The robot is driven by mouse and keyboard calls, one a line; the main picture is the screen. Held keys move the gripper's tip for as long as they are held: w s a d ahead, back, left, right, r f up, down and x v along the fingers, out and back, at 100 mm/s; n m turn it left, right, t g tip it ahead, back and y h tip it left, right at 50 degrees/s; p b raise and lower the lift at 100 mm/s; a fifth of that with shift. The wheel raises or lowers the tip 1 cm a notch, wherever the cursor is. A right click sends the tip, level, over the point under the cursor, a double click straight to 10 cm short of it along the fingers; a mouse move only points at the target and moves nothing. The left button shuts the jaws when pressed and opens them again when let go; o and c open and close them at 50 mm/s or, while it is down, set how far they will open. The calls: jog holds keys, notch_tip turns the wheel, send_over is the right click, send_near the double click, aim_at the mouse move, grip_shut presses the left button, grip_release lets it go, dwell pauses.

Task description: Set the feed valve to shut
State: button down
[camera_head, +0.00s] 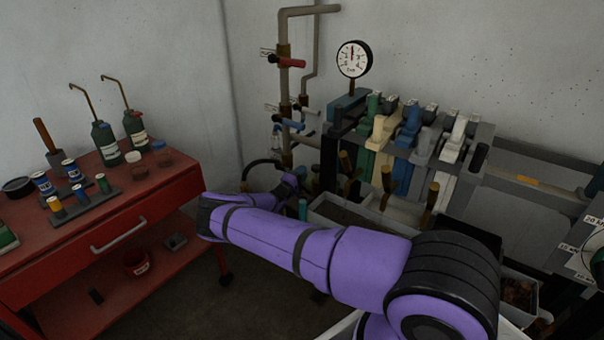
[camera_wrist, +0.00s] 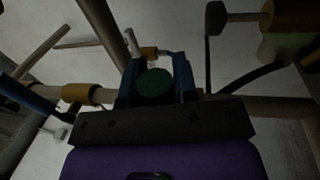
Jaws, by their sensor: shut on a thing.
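My gripper (camera_wrist: 156,80) has its two blue fingers on either side of a dark green round knob (camera_wrist: 155,88) and is shut on it. The knob sits by the pipework, and I cannot tell whether it is the feed valve's handle. In the head view my gripper (camera_head: 298,178) is low at the upright pipe (camera_head: 284,92), and the knob is hidden there. Above it, the pipe carries a red-handled valve (camera_head: 290,62) and a blue-handled valve (camera_head: 292,123). No valve label is readable.
A round gauge (camera_head: 354,59) stands right of the pipe. A rack of coloured levers (camera_head: 408,140) is on the right, with a grey tray (camera_head: 345,214) below. A black hose (camera_head: 262,162) curves near my gripper. A red tool cart (camera_head: 160,200) stands left.

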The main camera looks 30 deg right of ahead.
jog(key=shift+f, duration=0.15)
jog(key=c, duration=0.9)
grip_release()
